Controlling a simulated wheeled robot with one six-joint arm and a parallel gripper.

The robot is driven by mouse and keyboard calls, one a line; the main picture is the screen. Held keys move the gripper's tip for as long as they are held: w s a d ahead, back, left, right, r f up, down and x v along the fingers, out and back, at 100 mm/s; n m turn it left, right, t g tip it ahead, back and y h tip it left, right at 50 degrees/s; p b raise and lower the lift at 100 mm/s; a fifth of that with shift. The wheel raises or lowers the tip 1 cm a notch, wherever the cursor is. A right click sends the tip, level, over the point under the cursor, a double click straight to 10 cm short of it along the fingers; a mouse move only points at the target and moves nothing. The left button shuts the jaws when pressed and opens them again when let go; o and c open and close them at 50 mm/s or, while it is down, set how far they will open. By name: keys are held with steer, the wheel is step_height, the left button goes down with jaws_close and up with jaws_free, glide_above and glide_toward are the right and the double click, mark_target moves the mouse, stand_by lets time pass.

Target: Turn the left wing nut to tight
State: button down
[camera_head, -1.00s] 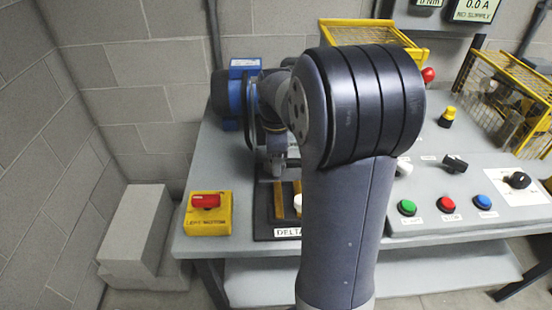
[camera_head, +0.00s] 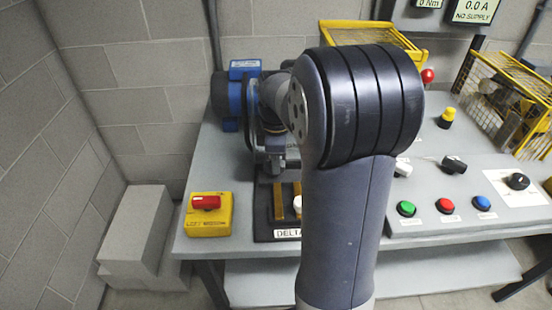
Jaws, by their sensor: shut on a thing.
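A dark terminal board (camera_head: 263,233) with a label starting "DELTA" lies on the bench left of centre. Upright brass bars (camera_head: 279,203) and a white knob-like piece show on it. My gripper (camera_head: 277,168) points down over the far end of the left bar and is shut on the left wing nut there. The nut itself is hidden by the fingers and wrist, so its angle cannot be read. My arm covers the right part of the board.
A yellow box with a red switch (camera_head: 206,202) stands left of the board. A blue motor (camera_head: 232,95) is behind. A panel (camera_head: 425,228) with coloured buttons and knobs is right. Yellow cages stand at the back and right.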

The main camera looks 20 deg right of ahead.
steer(key=m+p, duration=0.2)
steer(key=m, duration=0.3)
steer(key=shift+s+r+m+p, duration=0.1)
steer(key=shift+r+m+p, duration=0.05)
steer(key=shift+m+p, duration=0.25)
steer(key=m+p, duration=0.2)
steer(key=m, duration=0.4)
steer(key=shift+a, duration=0.15)
steer(key=m+p, duration=0.1)
steer(key=m, duration=0.4)
steer(key=shift+a+m, duration=0.1)
steer(key=shift+m, duration=0.2)
steer(key=m+p, duration=0.1)
steer(key=m, duration=0.4)
steer(key=shift+m, duration=0.3)
steer(key=shift+a, duration=0.1)
steer(key=c, duration=1.2)
jaws_free()
steer(key=shift+c, duration=0.2)
step_height(320, 180, up, 11)
steer(key=shift+f, duration=0.2)
